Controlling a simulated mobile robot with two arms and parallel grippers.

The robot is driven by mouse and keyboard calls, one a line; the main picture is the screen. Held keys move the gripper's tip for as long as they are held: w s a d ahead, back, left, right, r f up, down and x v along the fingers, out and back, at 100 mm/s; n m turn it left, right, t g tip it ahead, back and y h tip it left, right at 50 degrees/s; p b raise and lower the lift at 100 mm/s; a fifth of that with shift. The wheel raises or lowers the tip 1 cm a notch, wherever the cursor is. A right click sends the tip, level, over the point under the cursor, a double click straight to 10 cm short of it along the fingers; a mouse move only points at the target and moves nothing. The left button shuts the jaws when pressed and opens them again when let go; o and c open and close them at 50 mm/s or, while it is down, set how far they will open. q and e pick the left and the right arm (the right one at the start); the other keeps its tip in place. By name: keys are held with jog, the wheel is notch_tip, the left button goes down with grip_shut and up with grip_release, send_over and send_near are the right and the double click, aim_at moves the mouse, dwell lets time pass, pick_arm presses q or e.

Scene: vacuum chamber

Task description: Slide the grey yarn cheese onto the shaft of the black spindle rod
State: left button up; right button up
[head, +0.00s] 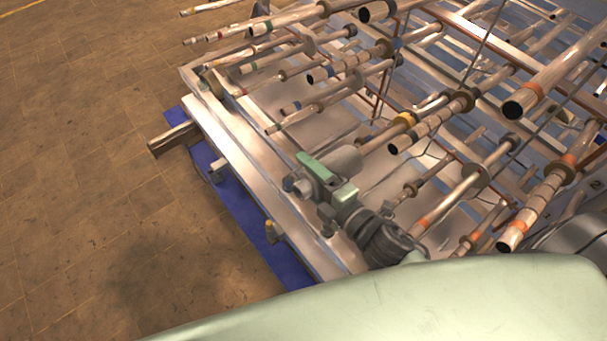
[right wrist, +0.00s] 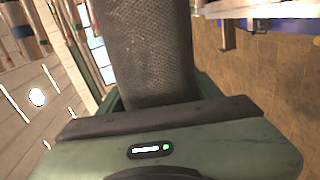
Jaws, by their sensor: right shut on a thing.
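My right gripper (head: 329,178), with green fingers, is shut on the grey yarn cheese (head: 343,160) above the frame's near left side. In the right wrist view the cheese (right wrist: 148,45) is a grey, mesh-textured cylinder between the fingers, and its far end runs out of the picture. Several spindle rods with coloured bands stick out of the rack to the right of and above the gripper in the head view. I cannot tell for sure which one is black. The cheese appears apart from the rods. My left gripper is not in view.
The rack's pale metal side rail (head: 245,165) runs below and left of the gripper, with a blue base (head: 235,210) under it. Banded rods crowd the upper right, such as an orange-banded rod (head: 535,210). Open brown floor (head: 90,150) lies to the left.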

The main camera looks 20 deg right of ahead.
jog(key=shift+w+d+f, duration=0.1)
jog(key=shift+w+d, duration=0.2)
jog(key=shift+d, duration=0.45)
jog(key=shift+w+d, duration=0.25)
jog(key=shift+d, duration=0.6)
jog(key=shift+d, duration=0.1)
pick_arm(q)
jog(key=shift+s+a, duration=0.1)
pick_arm(e)
jog(key=shift+w+d, duration=0.15)
